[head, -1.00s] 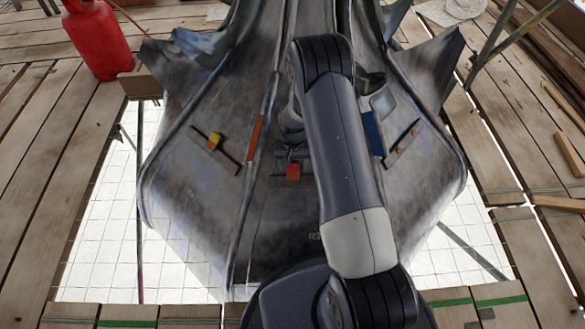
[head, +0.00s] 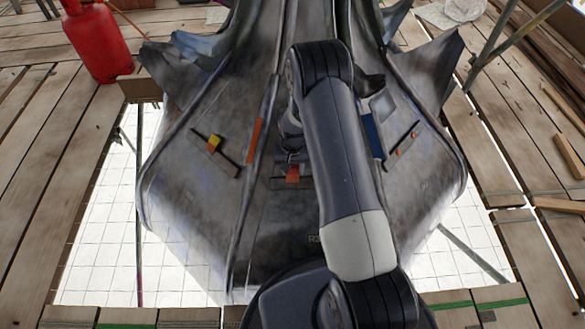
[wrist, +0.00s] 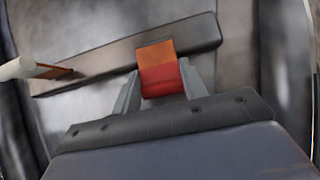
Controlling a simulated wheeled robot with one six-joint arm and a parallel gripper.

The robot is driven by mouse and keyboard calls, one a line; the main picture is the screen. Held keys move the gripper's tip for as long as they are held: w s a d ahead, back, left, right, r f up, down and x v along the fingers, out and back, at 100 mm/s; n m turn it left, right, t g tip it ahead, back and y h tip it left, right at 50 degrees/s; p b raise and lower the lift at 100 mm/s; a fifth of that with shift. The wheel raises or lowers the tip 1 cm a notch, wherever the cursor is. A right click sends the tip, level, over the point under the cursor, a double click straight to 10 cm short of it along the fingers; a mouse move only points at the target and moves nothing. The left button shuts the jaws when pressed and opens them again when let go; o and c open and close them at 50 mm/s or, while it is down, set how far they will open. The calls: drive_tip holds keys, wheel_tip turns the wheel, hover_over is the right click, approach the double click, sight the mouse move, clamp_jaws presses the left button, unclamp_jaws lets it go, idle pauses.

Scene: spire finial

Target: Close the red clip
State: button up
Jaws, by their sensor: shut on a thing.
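The red clip (head: 292,174) sits on a dark bar on the front panel of the grey spire base (head: 275,225). In the wrist view the clip (wrist: 161,80) shows a red face nearer me and an orange face beyond it, against the dark bar (wrist: 100,66). My gripper (wrist: 161,88) is shut on the clip, with one grey finger on each side of it. In the head view my gripper (head: 291,158) is partly hidden by my own arm.
The left panel holds a bar with a yellow and orange clip (head: 213,144). An orange strip (head: 254,139) and a blue strip (head: 373,134) flank the front panel. The right panel has another bar (head: 401,145). A red cylinder (head: 97,42) stands on the planks at upper left.

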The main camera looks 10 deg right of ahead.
drive_tip(key=shift+w+f+g, duration=0.25)
drive_tip(key=shift+w+g, duration=0.05)
drive_tip(key=shift+g, duration=0.4)
drive_tip(key=o, duration=1)
drive_tip(key=shift+r, duration=0.15)
drive_tip(key=r+p, duration=0.1)
drive_tip(key=r, duration=0.2)
drive_tip(key=w+r+p, duration=0.1)
drive_tip(key=r, duration=0.3)
drive_tip(key=r+p, duration=0.1)
drive_tip(key=r, duration=0.2)
drive_tip(key=shift+w+d+r, duration=0.2)
drive_tip(key=shift+r, duration=0.05)
